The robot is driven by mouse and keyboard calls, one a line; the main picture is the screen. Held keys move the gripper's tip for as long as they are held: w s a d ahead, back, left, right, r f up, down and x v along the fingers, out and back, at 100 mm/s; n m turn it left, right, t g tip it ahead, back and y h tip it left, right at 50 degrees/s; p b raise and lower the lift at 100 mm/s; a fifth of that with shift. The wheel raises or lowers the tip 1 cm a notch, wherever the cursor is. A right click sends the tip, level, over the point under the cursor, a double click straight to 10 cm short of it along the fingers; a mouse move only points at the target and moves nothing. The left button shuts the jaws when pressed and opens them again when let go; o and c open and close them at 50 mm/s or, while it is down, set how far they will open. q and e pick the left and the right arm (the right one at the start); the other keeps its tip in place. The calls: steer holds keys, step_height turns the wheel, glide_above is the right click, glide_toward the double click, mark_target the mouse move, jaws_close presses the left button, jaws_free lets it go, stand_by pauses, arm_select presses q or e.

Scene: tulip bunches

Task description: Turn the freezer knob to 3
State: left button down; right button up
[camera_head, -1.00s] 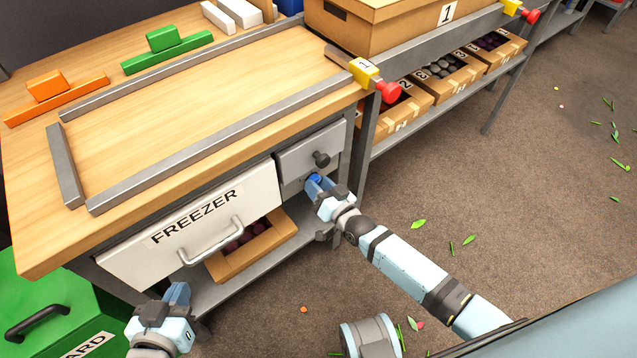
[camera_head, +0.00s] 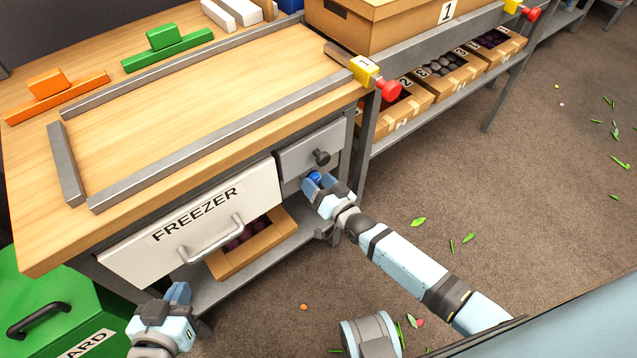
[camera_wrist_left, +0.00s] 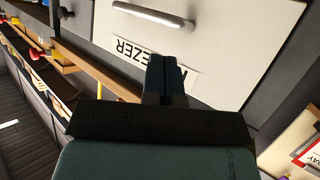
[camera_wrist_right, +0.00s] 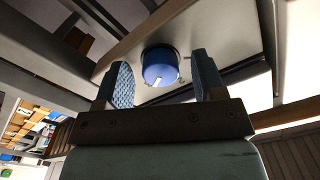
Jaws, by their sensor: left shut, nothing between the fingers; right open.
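The blue freezer knob (camera_wrist_right: 160,66) is on a grey panel to the right of the white freezer drawer (camera_head: 200,215). It has a white pointer mark, which points to the lower middle in the right wrist view; no numbers are readable. My right gripper (camera_wrist_right: 165,82) is open, its two fingers on either side of the knob and a little short of it; I cannot see contact. In the head view the right gripper (camera_head: 312,182) covers most of the knob. My left gripper (camera_head: 178,292) is shut and empty, in front of the freezer drawer; it also shows in the left wrist view (camera_wrist_left: 165,75).
A dark knob (camera_head: 321,158) sits on the small grey drawer just above my right gripper. The freezer handle (camera_head: 212,243) sticks out between the arms. An open cardboard box (camera_head: 262,252) is on the lower shelf. A green bin (camera_head: 60,300) stands at the lower left.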

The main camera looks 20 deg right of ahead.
steer(key=shift+s+d, duration=0.1)
steer(key=shift+s, duration=0.2)
arm_select(q)
steer(key=p, duration=0.2)
steer(key=shift+s+a+f+g+y+p, duration=0.25)
steer(key=shift+a+g+y+p, duration=0.05)
steer(key=shift+a+y, duration=0.1)
arm_select(e)
steer(key=v, duration=1.3)
